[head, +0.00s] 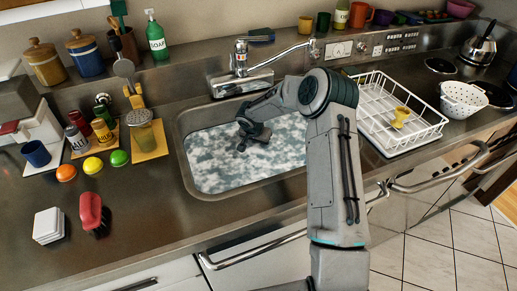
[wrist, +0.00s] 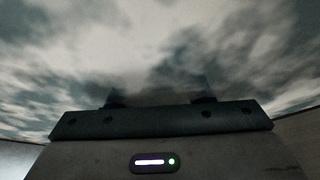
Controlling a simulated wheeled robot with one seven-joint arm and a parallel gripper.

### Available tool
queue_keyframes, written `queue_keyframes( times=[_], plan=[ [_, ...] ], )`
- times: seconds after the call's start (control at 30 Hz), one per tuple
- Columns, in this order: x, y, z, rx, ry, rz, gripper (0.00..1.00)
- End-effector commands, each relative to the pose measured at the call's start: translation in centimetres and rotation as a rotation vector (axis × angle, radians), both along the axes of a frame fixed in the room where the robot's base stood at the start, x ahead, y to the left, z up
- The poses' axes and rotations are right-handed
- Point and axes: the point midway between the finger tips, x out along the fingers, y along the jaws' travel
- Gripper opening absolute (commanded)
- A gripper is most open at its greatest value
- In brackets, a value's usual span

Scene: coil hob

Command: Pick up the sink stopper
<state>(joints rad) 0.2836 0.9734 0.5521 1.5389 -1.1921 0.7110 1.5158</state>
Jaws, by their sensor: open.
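My gripper (head: 252,143) reaches down into the sink (head: 186,165) and is open, low over or at the cloudy grey-white surface (head: 220,165) that fills the basin. In the wrist view the gripper's dark body (wrist: 160,120) fills the lower middle, with only stubs of the fingers showing against the cloudy surface (wrist: 130,50). I cannot make out the sink stopper in either view; the cloudy surface or my arm may hide it.
The faucet (head: 240,60) stands behind the sink. A white dish rack (head: 400,135) with a yellow cup (head: 400,117) is to the right. A green soap bottle (head: 155,38), jars and fruit stand left. The front left counter holds a red object (head: 91,211).

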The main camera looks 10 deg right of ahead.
Motion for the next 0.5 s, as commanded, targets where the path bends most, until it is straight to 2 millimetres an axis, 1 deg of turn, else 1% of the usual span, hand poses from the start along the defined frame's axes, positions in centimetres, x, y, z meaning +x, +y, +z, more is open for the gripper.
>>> queue_keyframes(
  times=[0.07, 0.17, 0.2, 0.23, 0.27, 0.5],
  plan=[
    [0.0, 0.01, 0.02, 0.0, 0.0, 0.0, 0.47],
    [-0.01, 0.02, 0.02, 0.0, 0.0, 0.0, 0.21],
    [-0.01, 0.02, 0.02, 0.0, 0.0, 0.0, 0.1],
    [-0.01, 0.02, 0.02, 0.0, 0.0, 0.0, 0.02],
    [-0.01, 0.02, 0.02, 0.0, 0.0, 0.0, 0.0],
    [-0.01, 0.03, 0.06, 0.0, 0.0, 0.0, 0.0]
  ],
)
